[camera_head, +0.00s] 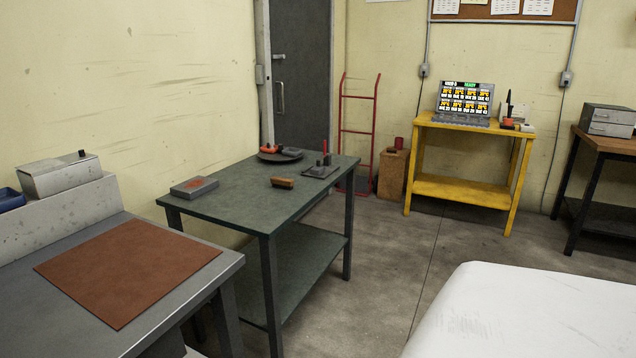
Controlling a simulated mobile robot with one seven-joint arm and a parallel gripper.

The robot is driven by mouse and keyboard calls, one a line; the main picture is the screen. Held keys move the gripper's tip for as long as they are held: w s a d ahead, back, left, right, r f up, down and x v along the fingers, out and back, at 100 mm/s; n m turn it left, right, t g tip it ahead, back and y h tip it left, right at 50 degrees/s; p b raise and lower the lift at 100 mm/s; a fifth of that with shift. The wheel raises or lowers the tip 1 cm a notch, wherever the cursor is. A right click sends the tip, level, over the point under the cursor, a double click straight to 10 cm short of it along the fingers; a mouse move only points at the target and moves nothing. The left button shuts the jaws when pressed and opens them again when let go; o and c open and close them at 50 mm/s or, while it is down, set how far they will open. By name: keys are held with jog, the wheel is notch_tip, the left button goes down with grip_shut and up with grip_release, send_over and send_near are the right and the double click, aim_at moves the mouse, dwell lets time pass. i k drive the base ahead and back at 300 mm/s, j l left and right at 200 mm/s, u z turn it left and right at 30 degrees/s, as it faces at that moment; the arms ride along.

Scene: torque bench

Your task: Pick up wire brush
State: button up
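A small block-shaped item with an orange-brown wooden top (282,182) lies on the dark green table (235,205), near its front right edge. It looks like the wire brush, but its bristles cannot be made out at this size. My gripper is not in view. Nothing is seen touching the brush.
The green table also holds a grey box with a red mark (194,187), a dark round plate with orange and grey items (280,154), and a dark stand with upright tools (322,168). A grey bench with a brown mat (130,268) stands at left. Floor (395,250) is clear right of the table.

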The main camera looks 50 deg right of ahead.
aim_at(277, 182)
jog(key=z, duration=1.4)
jog(key=i+l, duration=0.2)
jog(key=i, duration=0.25)
jog(key=i+l, duration=0.2)
jog(key=i, duration=0.25)
jog(key=i+l, duration=0.25)
jog(key=i, duration=0.25)
jog(key=i+l, duration=0.2)
jog(key=i, duration=0.25)
jog(key=i+l, duration=0.2)
jog(key=i, duration=0.25)
